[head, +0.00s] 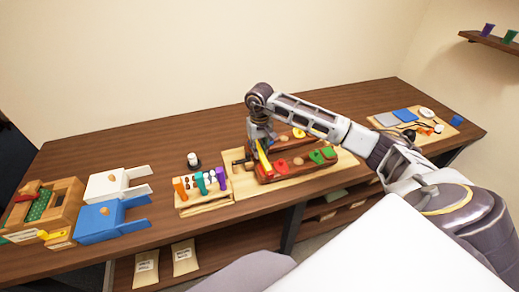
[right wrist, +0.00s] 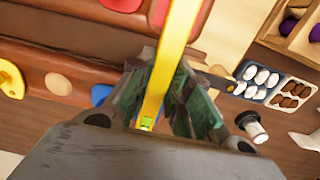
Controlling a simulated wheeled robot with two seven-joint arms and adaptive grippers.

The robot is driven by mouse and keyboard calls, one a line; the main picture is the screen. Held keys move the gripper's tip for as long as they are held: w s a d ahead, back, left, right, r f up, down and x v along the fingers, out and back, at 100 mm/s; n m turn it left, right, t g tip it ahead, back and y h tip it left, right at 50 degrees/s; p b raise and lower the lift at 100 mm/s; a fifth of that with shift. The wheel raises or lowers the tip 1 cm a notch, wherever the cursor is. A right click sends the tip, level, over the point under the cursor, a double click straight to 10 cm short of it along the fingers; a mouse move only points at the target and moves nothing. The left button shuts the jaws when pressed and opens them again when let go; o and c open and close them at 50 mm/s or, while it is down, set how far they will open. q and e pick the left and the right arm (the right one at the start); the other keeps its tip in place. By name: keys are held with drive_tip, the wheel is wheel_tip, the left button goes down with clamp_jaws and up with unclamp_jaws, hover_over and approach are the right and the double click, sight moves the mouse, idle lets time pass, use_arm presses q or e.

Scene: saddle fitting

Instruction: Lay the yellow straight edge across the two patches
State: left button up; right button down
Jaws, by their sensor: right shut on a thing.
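The yellow straight edge (head: 265,160) is in my right gripper (head: 262,140), over the left end of a brown padded saddle (head: 290,175). In the right wrist view it runs upward between the fingers (right wrist: 165,105), with a small green vial at its near end. The fingers are shut on it. It crosses above the brown padding; I cannot tell whether it touches. Round patches lie along the saddle: red (head: 281,164), tan (head: 299,160) and green (head: 317,157). In the wrist view a red patch (right wrist: 118,3) lies left of the straight edge. My left gripper is not in view.
Blue (head: 98,222) and white (head: 117,184) boxes are farther left. A tray (head: 415,125) lies at right. The back of the bench is clear.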

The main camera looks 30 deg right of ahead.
drive_tip(key=shift+f, duration=0.2)
idle(0.3)
drive_tip(key=c, duration=1.3)
unclamp_jaws()
drive_tip(key=shift+o, duration=0.2)
drive_tip(key=shift+r, duration=0.1)
wheel_tip(320, 180, up, 12)
